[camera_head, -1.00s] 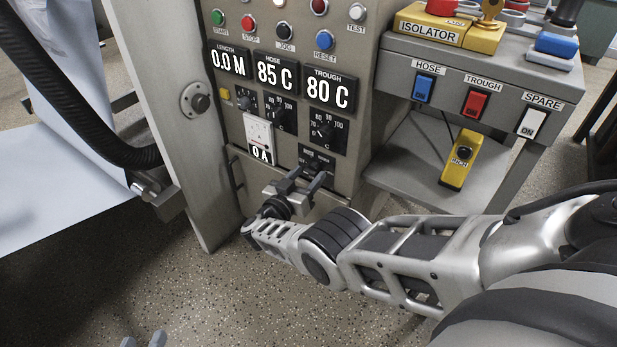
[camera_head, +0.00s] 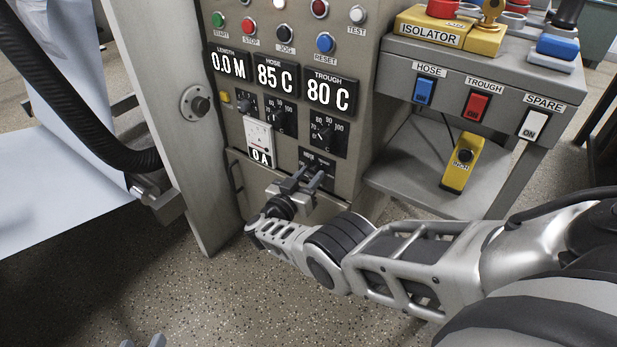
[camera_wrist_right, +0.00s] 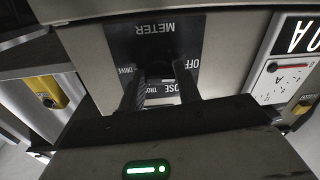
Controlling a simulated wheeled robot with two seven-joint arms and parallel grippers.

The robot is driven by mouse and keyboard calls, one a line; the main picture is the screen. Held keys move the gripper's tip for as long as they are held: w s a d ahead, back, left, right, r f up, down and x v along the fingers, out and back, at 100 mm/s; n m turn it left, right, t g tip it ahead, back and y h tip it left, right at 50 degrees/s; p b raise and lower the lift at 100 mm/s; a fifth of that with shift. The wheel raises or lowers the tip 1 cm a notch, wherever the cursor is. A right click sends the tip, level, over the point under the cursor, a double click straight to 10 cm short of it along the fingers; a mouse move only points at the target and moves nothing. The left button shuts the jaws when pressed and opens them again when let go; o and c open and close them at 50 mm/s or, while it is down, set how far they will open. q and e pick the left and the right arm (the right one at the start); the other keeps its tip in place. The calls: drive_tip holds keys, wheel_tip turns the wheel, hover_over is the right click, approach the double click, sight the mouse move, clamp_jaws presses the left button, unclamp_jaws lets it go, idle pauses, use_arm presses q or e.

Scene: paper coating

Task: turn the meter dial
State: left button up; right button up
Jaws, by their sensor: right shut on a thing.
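The meter dial's black plate (camera_head: 310,160) is low on the grey control panel, below the trough knob. In the right wrist view the plate (camera_wrist_right: 153,45) appears upside down, with METER, OFF, DRIVE and other labels partly covered. My right gripper (camera_head: 314,174) reaches the plate from below. In the wrist view its two fingers (camera_wrist_right: 160,88) stand on either side of the dark dial knob (camera_wrist_right: 158,70) and are shut on it. The knob's pointer is mostly hidden, so its exact setting cannot be told. My left gripper (camera_head: 143,342) shows only two separated fingertips at the bottom edge.
A white 0 A meter (camera_head: 258,140) is beside the dial plate. The trough knob (camera_head: 326,131) and hose knob (camera_head: 281,117) are above. A switch box (camera_head: 480,85) projects at the right, with a yellow inch pendant (camera_head: 462,160) below it. Paper web (camera_head: 50,185) is at left.

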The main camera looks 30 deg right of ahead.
drive_tip(key=shift+s+f+m+b, duration=0.2)
drive_tip(key=shift+m+b, duration=0.1)
drive_tip(key=shift+m, duration=0.7)
use_arm(q)
drive_tip(key=shift+w+d+r+n+t+h+b, duration=0.1)
drive_tip(key=shift+d+r+n+t+h+b, duration=0.35)
drive_tip(key=shift+b, duration=0.75)
drive_tip(key=shift+w+d+r+n+t+h+b, duration=0.15)
drive_tip(key=shift+d+r+t+h+b, duration=0.2)
drive_tip(key=shift+r+t+h+b, duration=0.55)
use_arm(e)
drive_tip(key=shift+f+m+h, duration=0.15)
drive_tip(key=shift+m+h, duration=0.25)
drive_tip(key=shift+m, duration=4.5)
use_arm(q)
drive_tip(key=shift+f+g+y+b, duration=0.1)
drive_tip(key=shift+g+y+b, duration=0.2)
drive_tip(key=shift+g+y, duration=0.05)
use_arm(e)
drive_tip(key=o, duration=0.9)
drive_tip(key=shift+c, duration=0.2)
drive_tip(key=shift+o, duration=0.3)
